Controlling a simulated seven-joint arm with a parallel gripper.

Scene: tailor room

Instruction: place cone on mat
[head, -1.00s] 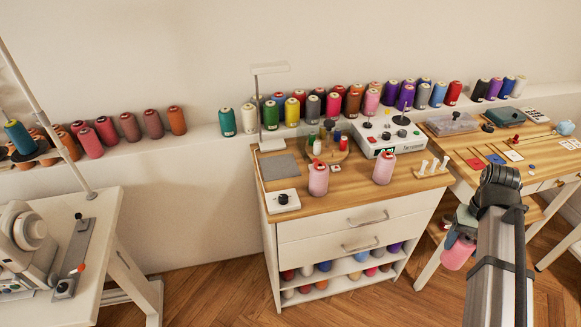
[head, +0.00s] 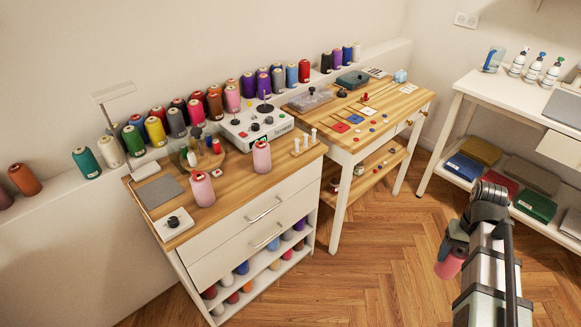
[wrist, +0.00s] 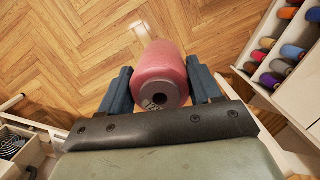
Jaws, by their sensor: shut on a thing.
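A pink thread cone (wrist: 160,75) sits between the two dark fingers of my gripper (wrist: 161,88) in the wrist view, with its end hole facing the camera. In the head view, my gripper (head: 452,254) is at the lower right over the floor, and only part of the held cone (head: 449,267) shows below it. A flat grey square mat (head: 160,191) lies on the wooden top of the white cabinet (head: 233,207), at its left end. The held cone is well to the right of the cabinet and apart from it.
Two more pink cones, a nearer one (head: 202,190) and a farther one (head: 262,158), stand on the cabinet top. A white dial box (head: 174,223) lies in front of the mat, and a thin lamp (head: 125,125) rises behind it. A wooden table (head: 372,118) stands right of the cabinet.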

